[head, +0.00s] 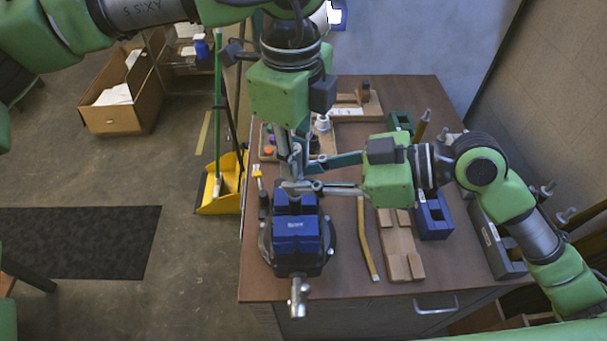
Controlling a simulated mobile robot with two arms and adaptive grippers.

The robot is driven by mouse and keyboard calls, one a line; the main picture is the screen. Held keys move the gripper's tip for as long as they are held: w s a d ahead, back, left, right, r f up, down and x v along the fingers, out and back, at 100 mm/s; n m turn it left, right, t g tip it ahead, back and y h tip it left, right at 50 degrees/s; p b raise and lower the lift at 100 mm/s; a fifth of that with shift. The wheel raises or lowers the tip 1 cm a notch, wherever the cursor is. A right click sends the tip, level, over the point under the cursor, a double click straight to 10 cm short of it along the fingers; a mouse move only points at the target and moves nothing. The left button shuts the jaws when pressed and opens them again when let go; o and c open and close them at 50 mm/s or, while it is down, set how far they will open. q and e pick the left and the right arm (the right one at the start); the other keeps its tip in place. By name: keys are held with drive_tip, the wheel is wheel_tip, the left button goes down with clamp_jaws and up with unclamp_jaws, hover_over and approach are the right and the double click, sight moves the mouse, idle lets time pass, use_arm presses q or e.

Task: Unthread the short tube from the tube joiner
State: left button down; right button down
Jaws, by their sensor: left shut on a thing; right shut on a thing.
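My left gripper (291,172) points straight down behind the blue vise (295,235). It is shut on a part that its fingers hide. My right gripper (288,187) reaches in level from the right, with its fingertips just below those of the left one at the vise's far side. It is also shut on a small part hidden between the fingers. The short tube and the tube joiner cannot be made out; the crossing fingers cover the spot. Whether the two parts are joined, and which gripper has which, I cannot tell.
A thin brass-coloured strip or tube (366,240) and a wooden fixture (399,245) lie right of the vise. A wooden tray (350,112) is at the back. The yellow dustpan (221,190) stands on the floor left of the bench.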

sight(295, 144)
use_arm(q)
drive_tip(key=shift+r, duration=0.55)
drive_tip(key=shift+r, duration=0.4)
idle(0.4)
drive_tip(key=shift+r, duration=0.65)
use_arm(e)
drive_tip(key=c, duration=1.8)
unclamp_jaws()
